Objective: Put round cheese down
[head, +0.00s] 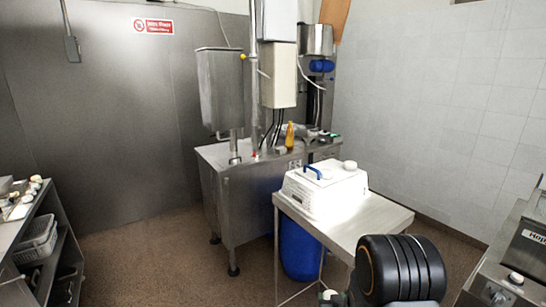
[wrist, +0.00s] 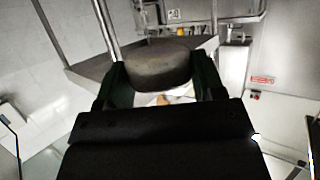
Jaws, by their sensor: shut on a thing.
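My gripper (wrist: 160,82) shows in the wrist view, its two dark fingers shut on the sides of a round cheese (wrist: 157,66). The cheese looks like a dark grey-brown disc, held in the air. Part of its sides is hidden by the fingers. In the head view only my black arm shows at the bottom right; the gripper and the held cheese cannot be made out there.
A steel machine (head: 260,185) stands behind. A shelf (head: 45,225) with small pale items and baskets is at left. Floor at centre left is clear.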

